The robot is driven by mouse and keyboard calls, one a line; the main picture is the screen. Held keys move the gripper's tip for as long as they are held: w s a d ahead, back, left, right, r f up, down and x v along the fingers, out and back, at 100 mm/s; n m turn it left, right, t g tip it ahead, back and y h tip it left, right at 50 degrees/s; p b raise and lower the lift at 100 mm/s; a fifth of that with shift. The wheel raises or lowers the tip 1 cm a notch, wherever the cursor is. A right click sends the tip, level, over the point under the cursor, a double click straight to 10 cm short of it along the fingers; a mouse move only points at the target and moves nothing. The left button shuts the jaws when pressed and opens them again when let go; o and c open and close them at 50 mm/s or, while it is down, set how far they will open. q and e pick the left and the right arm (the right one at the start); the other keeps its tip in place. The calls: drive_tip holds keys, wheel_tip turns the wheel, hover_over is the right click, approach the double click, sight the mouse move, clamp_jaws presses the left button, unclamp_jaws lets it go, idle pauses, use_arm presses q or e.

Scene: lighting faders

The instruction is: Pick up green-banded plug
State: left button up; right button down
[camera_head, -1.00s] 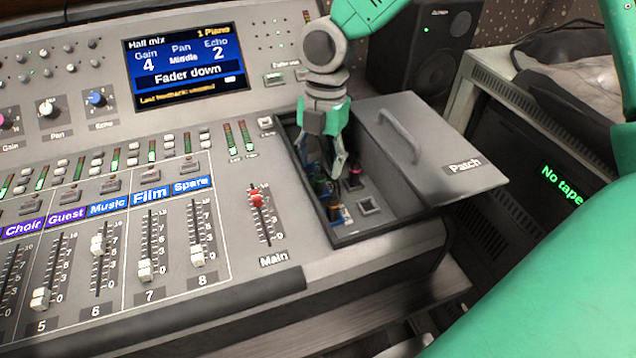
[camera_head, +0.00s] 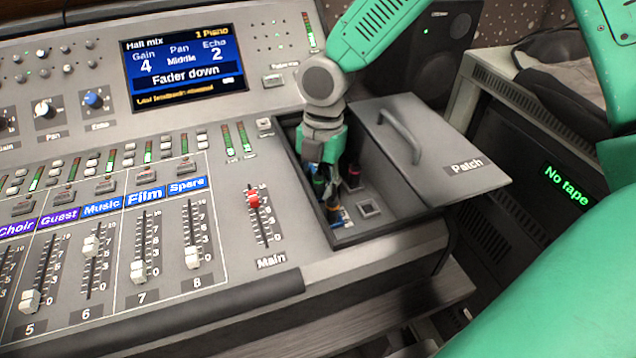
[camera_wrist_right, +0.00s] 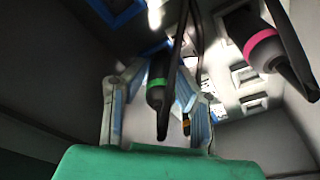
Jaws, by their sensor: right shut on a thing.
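The green-banded plug (camera_wrist_right: 158,84) is black with a green ring and stands between my right gripper's fingers in the right wrist view. My right gripper (camera_wrist_right: 155,105) is shut on it, inside the open patch compartment (camera_head: 375,228) of the console. In the head view my right gripper (camera_head: 333,185) reaches down into that compartment, and its fingers hide much of the plug. I cannot tell whether the plug is still seated in its socket. My left gripper is not in view.
A pink-banded plug (camera_wrist_right: 262,42) stands close to the right of the gripper. An empty square socket (camera_head: 369,208) lies near the compartment's front. The Patch lid (camera_head: 440,150) sits open at right. Faders, including the red Main fader (camera_head: 254,201), lie to the left.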

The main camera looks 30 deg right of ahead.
sight(318, 174)
drive_tip(key=shift+w+d+r, duration=0.1)
drive_tip(key=shift+w+r, duration=0.05)
wheel_tip(318, 174, up, 21)
drive_tip(key=p, duration=0.9)
idle(0.3)
drive_tip(key=shift+f, duration=0.25)
